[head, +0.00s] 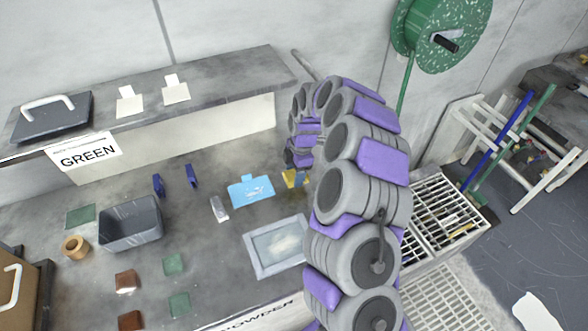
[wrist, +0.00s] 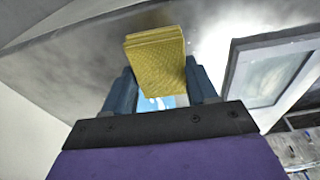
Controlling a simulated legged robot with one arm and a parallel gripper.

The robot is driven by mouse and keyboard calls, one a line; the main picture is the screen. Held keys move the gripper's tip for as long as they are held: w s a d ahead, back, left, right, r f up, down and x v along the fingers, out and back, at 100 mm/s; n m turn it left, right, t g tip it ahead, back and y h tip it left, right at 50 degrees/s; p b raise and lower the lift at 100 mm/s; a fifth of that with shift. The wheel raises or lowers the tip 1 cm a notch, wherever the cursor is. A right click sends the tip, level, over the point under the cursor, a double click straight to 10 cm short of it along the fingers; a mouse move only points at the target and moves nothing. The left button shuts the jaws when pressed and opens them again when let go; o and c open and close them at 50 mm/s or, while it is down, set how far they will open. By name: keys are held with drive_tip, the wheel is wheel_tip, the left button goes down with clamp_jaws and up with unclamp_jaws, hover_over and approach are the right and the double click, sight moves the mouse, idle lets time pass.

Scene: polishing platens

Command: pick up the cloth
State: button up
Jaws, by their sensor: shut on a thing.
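A folded yellow cloth (wrist: 157,65) stands between the two blue fingers of my gripper (wrist: 162,90) in the wrist view. The fingers are shut on it, and it sticks out past their tips. In the head view only a small part of the yellow cloth (head: 290,178) shows beside my gripper (head: 298,178). My arm hides most of the cloth there. I cannot tell whether the cloth touches the bench.
The grey bench (head: 215,262) holds a blue card (head: 250,190), a framed tray (head: 258,270), a grey bin (head: 131,224) and several small tiles. A raised shelf (head: 225,70) runs behind. A metal grate (head: 432,215) lies right of my arm.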

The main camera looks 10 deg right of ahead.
drive_tip(key=s, duration=0.4)
drive_tip(key=s+a+r+p, duration=0.1)
drive_tip(key=s, duration=0.4)
drive_tip(key=s+a+p, duration=0.1)
drive_tip(key=s, duration=0.4)
drive_tip(key=shift+r, duration=0.15)
drive_tip(key=shift+w+d, duration=0.1)
drive_tip(key=m, duration=0.1)
drive_tip(key=w+r+m, duration=0.1)
drive_tip(key=m, duration=0.1)
drive_tip(key=w+r+m, duration=0.1)
drive_tip(key=shift+d+m+t, duration=0.3)
drive_tip(key=shift+m+t, duration=0.1)
drive_tip(key=w+d+r+m+t+h, duration=0.1)
drive_tip(key=w+r+m, duration=0.5)
drive_tip(key=m, duration=0.9)
drive_tip(key=shift+r+h, duration=0.4)
drive_tip(key=shift+r, duration=0.05)
drive_tip(key=shift+d, duration=0.15)
